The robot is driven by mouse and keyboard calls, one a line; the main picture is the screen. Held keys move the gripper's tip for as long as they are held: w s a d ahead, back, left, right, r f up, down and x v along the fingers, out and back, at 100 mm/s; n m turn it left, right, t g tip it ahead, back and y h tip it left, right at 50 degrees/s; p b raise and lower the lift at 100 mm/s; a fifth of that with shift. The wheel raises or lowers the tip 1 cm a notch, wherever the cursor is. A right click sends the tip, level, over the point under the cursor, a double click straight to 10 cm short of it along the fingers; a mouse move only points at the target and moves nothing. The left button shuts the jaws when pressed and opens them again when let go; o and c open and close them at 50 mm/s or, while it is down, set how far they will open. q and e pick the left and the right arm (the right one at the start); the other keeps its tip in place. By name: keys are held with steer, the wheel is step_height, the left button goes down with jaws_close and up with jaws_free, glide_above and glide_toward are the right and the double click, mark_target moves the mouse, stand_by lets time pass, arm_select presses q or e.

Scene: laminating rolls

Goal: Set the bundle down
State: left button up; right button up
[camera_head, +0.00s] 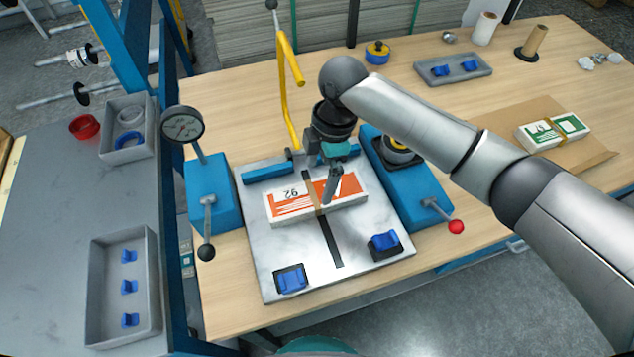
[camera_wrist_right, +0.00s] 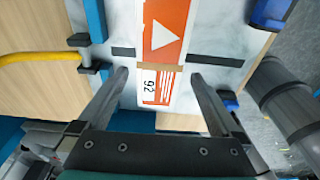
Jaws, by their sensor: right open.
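My right gripper (camera_head: 328,190) is over the bundle, pointing down. In the right wrist view the bundle (camera_wrist_right: 165,40) shows between the two fingers of the right gripper (camera_wrist_right: 158,78), with a gap on each side. The right gripper is open. My left gripper is out of view.
A yellow lever (camera_head: 289,90) rises behind the plate. A dial gauge (camera_head: 182,127) stands left, and a red-knobbed lever (camera_head: 455,226) right. Two blue clips sit at the plate's front corners. A green and white bundle (camera_head: 552,132) lies on brown card (camera_head: 595,155) at right.

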step_height(320, 180, up, 7)
steer(key=shift+w+d+f+p, duration=0.15)
steer(key=shift+d+f+p, duration=0.05)
steer(key=shift+d+p, duration=0.25)
stand_by(1.0)
